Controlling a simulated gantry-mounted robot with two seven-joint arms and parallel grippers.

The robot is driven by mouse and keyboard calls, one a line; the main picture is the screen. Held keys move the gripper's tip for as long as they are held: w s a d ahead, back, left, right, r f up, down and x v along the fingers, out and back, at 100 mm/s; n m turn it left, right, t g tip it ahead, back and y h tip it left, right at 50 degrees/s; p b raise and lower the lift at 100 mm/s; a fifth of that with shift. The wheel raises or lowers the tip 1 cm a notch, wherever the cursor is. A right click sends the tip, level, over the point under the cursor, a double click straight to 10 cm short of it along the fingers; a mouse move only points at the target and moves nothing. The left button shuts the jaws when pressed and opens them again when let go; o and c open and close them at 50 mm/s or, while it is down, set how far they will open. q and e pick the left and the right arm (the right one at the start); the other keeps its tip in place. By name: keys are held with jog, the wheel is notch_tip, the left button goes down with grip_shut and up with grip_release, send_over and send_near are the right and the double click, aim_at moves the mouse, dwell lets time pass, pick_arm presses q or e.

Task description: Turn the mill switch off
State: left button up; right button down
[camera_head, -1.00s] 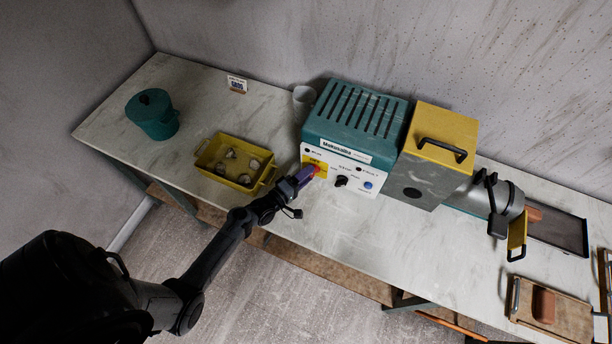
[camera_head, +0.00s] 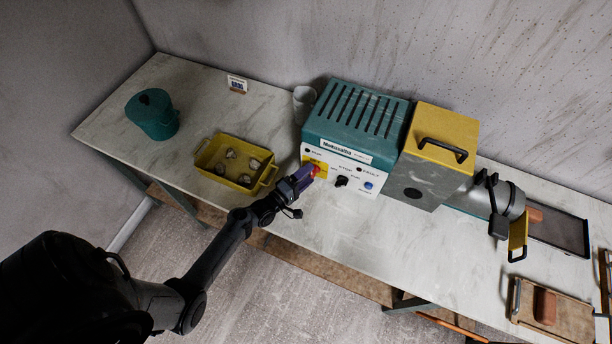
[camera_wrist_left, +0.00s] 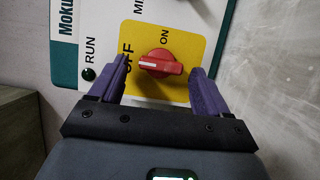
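The mill switch is a red rotary knob (camera_wrist_left: 160,64) on a yellow plate (camera_wrist_left: 190,50) of the machine's white front panel. In the left wrist view, its white mark lies at the knob's left end and points toward the word OFF. ON is printed above the knob in that view. My left gripper (camera_wrist_left: 162,76) is open, its purple fingers on either side of the knob with gaps showing. In the head view, the left gripper (camera_head: 303,178) is at the panel's left part and partly hides the switch. My right gripper is not in view.
The teal machine (camera_head: 352,120) stands on a marble-topped table, a yellow-and-grey housing (camera_head: 436,160) at its right. A black selector (camera_head: 341,182) and a blue button (camera_head: 368,185) sit right of the switch. A yellow tray (camera_head: 212,172) and teal pot (camera_head: 152,115) stand left.

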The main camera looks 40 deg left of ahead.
pick_arm(q)
jog(key=s, duration=1)
jog(key=shift+s+a, duration=0.35)
jog(key=shift+s, duration=0.05)
